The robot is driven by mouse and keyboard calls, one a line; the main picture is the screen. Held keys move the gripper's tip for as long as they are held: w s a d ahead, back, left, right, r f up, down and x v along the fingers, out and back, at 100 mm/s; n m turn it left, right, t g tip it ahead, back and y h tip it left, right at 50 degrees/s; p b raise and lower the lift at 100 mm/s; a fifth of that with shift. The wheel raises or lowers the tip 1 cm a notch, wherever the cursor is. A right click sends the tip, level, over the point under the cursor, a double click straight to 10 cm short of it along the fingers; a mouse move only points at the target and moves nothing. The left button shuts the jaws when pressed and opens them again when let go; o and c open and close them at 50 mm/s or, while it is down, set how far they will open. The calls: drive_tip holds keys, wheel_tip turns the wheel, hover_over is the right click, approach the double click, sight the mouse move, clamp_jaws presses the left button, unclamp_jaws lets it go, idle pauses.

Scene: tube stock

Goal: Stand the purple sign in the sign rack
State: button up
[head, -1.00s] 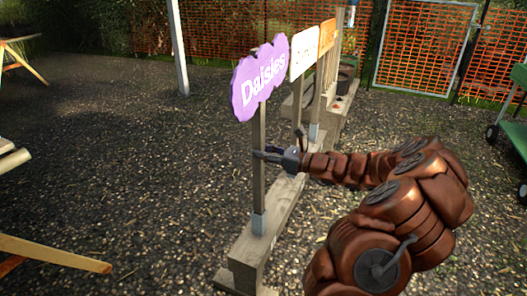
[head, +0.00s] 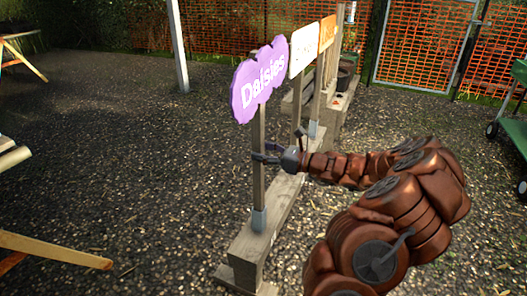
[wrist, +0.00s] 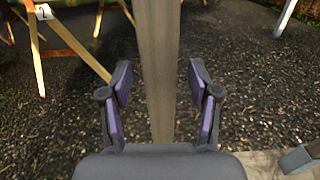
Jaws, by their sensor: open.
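The purple sign (head: 260,80), lettered "Daisies", stands upright on its wooden post at the near end of the sign rack (head: 262,236). The foot of its post is in a grey socket (head: 259,220) on the rack's beam. My gripper (head: 262,157) is around the post at about mid-height. In the wrist view my gripper (wrist: 158,95) is open, with the post (wrist: 158,60) between its two fingers and a gap on each side. The purple sign board is out of the wrist view.
A white sign (head: 304,50) and an orange sign (head: 327,33) stand farther along the rack. A green cart (head: 515,130) is at the right edge. Wooden trestle legs (head: 55,250) are at the left. Open gravel lies left of the rack.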

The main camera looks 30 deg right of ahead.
drive_tip(key=v, duration=1.2)
idle(0.6)
